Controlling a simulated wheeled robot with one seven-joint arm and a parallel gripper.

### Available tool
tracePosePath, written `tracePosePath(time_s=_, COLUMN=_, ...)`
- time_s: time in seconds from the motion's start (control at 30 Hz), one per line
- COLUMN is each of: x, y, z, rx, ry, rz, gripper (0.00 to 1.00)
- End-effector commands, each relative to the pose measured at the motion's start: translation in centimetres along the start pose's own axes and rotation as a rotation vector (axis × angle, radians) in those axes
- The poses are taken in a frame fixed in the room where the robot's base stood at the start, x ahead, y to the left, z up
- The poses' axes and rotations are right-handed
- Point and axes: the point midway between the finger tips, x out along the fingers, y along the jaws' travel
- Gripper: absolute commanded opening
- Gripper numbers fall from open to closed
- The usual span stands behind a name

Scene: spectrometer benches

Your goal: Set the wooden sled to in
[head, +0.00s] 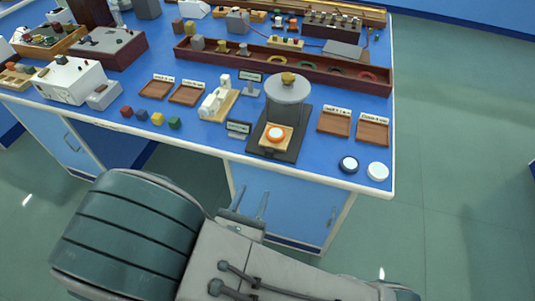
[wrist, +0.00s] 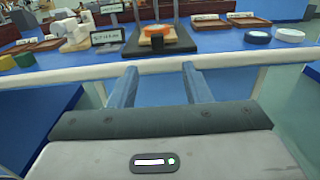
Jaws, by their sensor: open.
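The wooden sled (head: 262,147) is a small pale block on the front part of a dark base plate (head: 289,156). An orange disc with a pale centre (head: 276,134) lies on it. A grey round plate (head: 287,90) stands raised behind the sled, with a yellowish piece on top. In the wrist view the sled (wrist: 146,41) and its orange disc (wrist: 158,30) show ahead, beyond the bench edge. My gripper (head: 250,203) is in front of the bench, apart from the sled. In the wrist view my gripper (wrist: 159,67) is open, with nothing between its fingers.
A small sign (head: 238,128) stands just left of the dark base. Shallow wooden trays (head: 334,122) lie to its right. A dark disc (head: 348,164) and a white disc (head: 377,171) lie near the front right corner. Coloured cubes (head: 157,118) sit at the left front.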

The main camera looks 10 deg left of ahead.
Motion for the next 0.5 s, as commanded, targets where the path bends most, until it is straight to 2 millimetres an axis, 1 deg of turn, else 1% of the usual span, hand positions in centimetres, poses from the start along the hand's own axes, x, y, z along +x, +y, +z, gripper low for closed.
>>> tracePosePath(time_s=0.07, x=0.1, y=0.3, z=-0.1, rx=-0.008, ry=-0.005, rz=0.018, gripper=0.44)
tracePosePath(time_s=0.17, x=1.0, y=0.3, z=-0.1, rx=-0.008, ry=-0.006, rz=0.019, gripper=0.44)
tracePosePath(time_s=0.27, x=2.7, y=0.3, z=0.0, rx=-0.01, ry=-0.006, rz=0.016, gripper=0.44)
tracePosePath(time_s=0.5, x=8.0, y=0.4, z=0.0, rx=-0.008, ry=-0.006, rz=0.015, gripper=0.44)
